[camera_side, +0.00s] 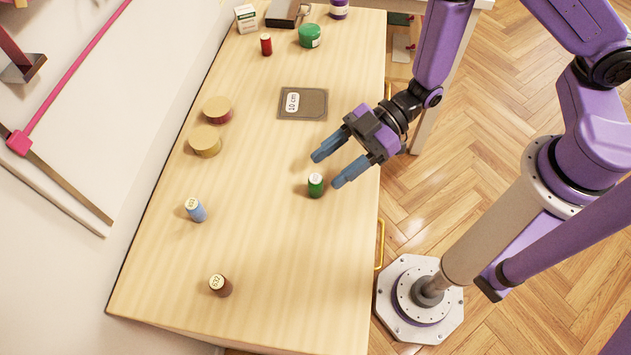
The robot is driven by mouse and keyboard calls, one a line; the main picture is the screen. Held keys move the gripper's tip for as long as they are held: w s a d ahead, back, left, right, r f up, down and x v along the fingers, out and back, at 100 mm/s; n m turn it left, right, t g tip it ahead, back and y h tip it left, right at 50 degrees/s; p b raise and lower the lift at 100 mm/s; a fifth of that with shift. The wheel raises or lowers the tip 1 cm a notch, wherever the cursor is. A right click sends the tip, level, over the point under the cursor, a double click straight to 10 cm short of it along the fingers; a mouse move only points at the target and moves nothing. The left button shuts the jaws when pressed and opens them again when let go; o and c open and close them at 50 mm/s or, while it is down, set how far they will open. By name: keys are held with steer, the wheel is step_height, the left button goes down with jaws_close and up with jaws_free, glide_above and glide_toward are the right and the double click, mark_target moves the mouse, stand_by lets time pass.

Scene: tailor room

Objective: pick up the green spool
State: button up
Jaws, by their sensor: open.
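The green spool (316,188) stands upright on the wooden table, right of the middle and near the table's right edge. It has a pale top. My gripper (325,170) is open, with two blue fingers pointing down and to the left. The fingertips are close to the spool in the picture, one above it and one to its right. Nothing is between the fingers that I can make out. I cannot tell how high the fingers are above the table.
A blue spool (196,211) and a brown spool (220,286) stand lower left. Two round tins (206,142) and a grey plate marked 10 cm (303,104) lie farther back. A red spool (266,45) and green jar (309,37) stand at the far end. The table's middle (260,235) is clear.

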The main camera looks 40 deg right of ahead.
steer(key=shift+x, duration=1.1)
jaws_close()
steer(key=shift+r, duration=0.15)
